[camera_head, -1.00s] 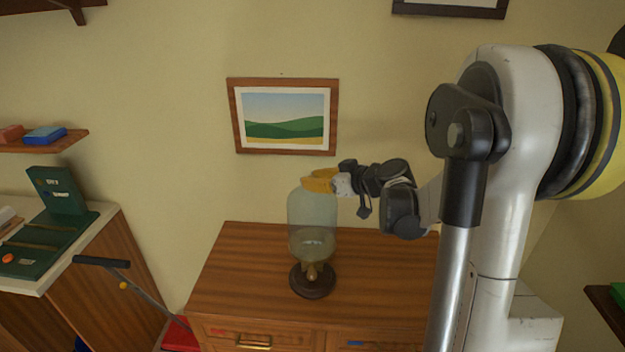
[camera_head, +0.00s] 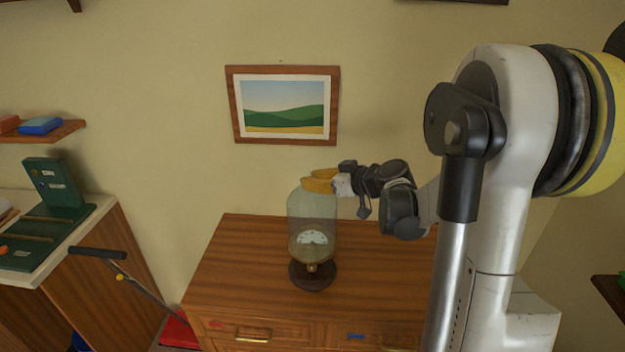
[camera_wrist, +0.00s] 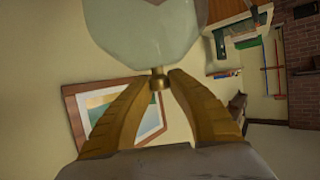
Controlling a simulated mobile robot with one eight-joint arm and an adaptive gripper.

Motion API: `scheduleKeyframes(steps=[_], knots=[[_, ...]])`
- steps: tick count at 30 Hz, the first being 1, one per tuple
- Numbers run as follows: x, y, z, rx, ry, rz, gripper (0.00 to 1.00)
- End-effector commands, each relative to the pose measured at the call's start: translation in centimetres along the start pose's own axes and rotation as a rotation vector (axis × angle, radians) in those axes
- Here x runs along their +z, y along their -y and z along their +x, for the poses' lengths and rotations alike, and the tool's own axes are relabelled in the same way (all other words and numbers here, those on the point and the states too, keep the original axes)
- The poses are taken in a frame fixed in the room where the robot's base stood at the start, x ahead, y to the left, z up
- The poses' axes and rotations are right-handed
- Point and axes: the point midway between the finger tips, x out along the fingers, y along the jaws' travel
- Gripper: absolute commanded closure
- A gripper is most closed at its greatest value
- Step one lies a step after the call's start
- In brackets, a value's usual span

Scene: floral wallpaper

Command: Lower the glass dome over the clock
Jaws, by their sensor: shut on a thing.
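The glass dome (camera_head: 312,212) is upright in the head view, held by its top in my gripper (camera_head: 322,180). In the wrist view the yellow fingers (camera_wrist: 157,82) are shut on the dome's small brass knob (camera_wrist: 158,80), with the pale glass (camera_wrist: 145,30) beyond it. The clock (camera_head: 312,238) has a white dial, seen through the lower part of the glass. Its round dark wooden base (camera_head: 313,277) stands on the dresser. The dome's lower edge is around the clock and appears a little above the base; the exact gap is hard to tell.
The wooden dresser top (camera_head: 240,265) is bare around the clock. A framed landscape picture (camera_head: 283,105) hangs on the wall behind. At left are a counter with a green stand (camera_head: 55,190) and a black-handled bar (camera_head: 97,253) slanting near the dresser.

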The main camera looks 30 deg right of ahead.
Motion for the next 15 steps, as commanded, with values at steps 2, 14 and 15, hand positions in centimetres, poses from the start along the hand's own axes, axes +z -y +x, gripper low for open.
scheduleKeyframes(steps=[2, 14, 15], knots=[[-0.01, 0.00, 0.01, 0.000, -0.001, 0.000, 1.00], [0.50, 0.00, 0.21, 0.000, -0.001, 0.000, 1.00], [0.69, 0.00, 0.29, 0.000, -0.001, 0.000, 1.00]])
